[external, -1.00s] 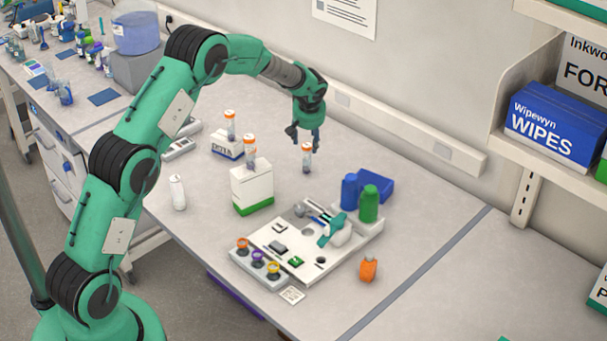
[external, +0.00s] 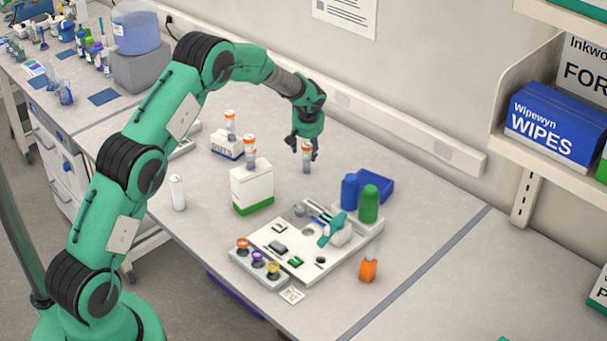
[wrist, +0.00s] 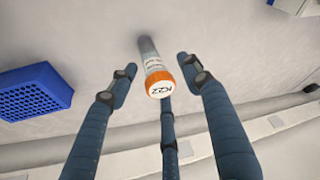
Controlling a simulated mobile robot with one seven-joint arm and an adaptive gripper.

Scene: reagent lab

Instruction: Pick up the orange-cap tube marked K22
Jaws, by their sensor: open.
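The orange-cap tube (wrist: 160,83) is upright in the wrist view, seen from above, and the marking on its white cap top reads as K22. In the external view the same tube (external: 307,160) stands on the bench, apart from the other tubes. My gripper (wrist: 156,76) is open, with its fingers spread around the cap and gaps visible on both sides. In the external view my gripper (external: 303,150) is low at the tube's top, and its fingers partly hide the tube. Whether any finger touches it cannot be told.
Similar orange-cap tubes stand on a white-and-green box (external: 252,190) and at a small labelled box (external: 226,146). A blue rack (external: 375,186), blue and green bottles, a white tray (external: 262,243) and an orange bottle (external: 368,269) stand nearby. The wall is behind.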

